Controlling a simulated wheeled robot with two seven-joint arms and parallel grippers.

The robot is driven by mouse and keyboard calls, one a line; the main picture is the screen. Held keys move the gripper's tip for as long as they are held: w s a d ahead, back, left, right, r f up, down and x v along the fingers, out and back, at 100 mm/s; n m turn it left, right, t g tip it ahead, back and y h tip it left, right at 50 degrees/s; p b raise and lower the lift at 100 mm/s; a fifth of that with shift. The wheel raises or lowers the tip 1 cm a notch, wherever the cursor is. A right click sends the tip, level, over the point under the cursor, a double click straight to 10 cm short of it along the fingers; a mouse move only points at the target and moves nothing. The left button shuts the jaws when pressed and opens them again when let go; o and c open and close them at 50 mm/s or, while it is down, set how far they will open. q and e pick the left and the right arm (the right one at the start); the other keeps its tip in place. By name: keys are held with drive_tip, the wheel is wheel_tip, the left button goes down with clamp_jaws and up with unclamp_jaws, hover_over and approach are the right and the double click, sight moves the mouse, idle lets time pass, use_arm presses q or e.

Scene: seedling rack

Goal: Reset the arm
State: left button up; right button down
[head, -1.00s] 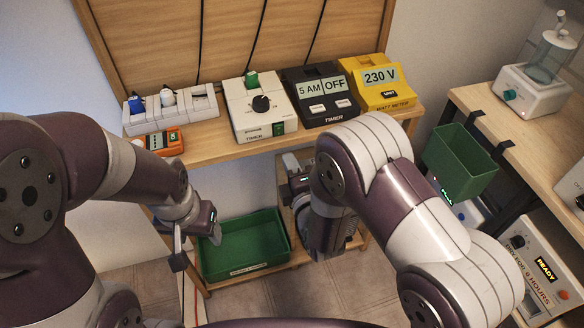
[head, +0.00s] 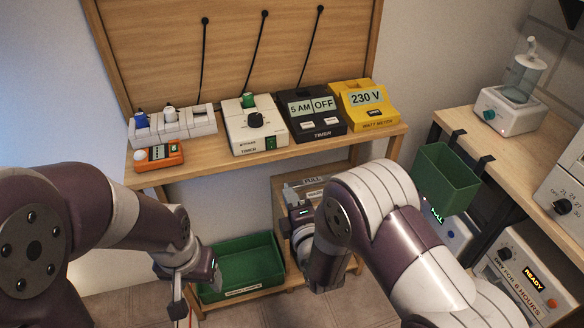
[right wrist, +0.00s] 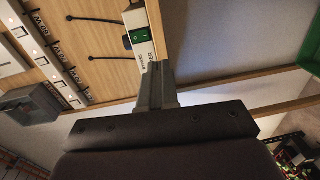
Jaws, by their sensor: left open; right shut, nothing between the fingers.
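My left gripper (head: 197,286) hangs below the shelf at the left in the head view, open and empty, in front of the green tray (head: 240,290). My right arm reaches in from the right in the head view. Its gripper (head: 290,190) is below the shelf's front edge, partly hidden by my own wrist. In the right wrist view the two fingers (right wrist: 157,85) are together with nothing between them, and the white timer with a green switch (right wrist: 139,38) shows beyond them.
The wooden shelf (head: 200,158) carries a white socket strip (head: 185,128), an orange device (head: 160,157), a white timer (head: 255,128), a black timer (head: 312,115) and a yellow watt meter (head: 363,105). A green bin (head: 446,180) hangs from the right bench (head: 480,135).

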drive_tip(key=s+d+f+m+g+h, duration=0.2)
drive_tip(key=s+d+f+m+g, duration=0.1)
drive_tip(key=s+f+m+g, duration=0.5)
drive_tip(key=s+d+r+m+g+h+p, duration=0.3)
drive_tip(key=s+d+r+m+g+p, duration=0.2)
drive_tip(key=s+d+r+m+g, duration=0.55)
drive_tip(key=s+d+r+m+t+p, duration=0.1)
drive_tip(key=s+d+r+m+t, duration=0.1)
drive_tip(key=d, duration=0.4)
wheel_tip(320, 180, up, 2)
drive_tip(key=shift+r+m+t+p, duration=0.3)
drive_tip(key=shift+m+t, duration=0.15)
drive_tip(key=shift+t, duration=0.4)
drive_tip(key=shift+s, duration=0.15)
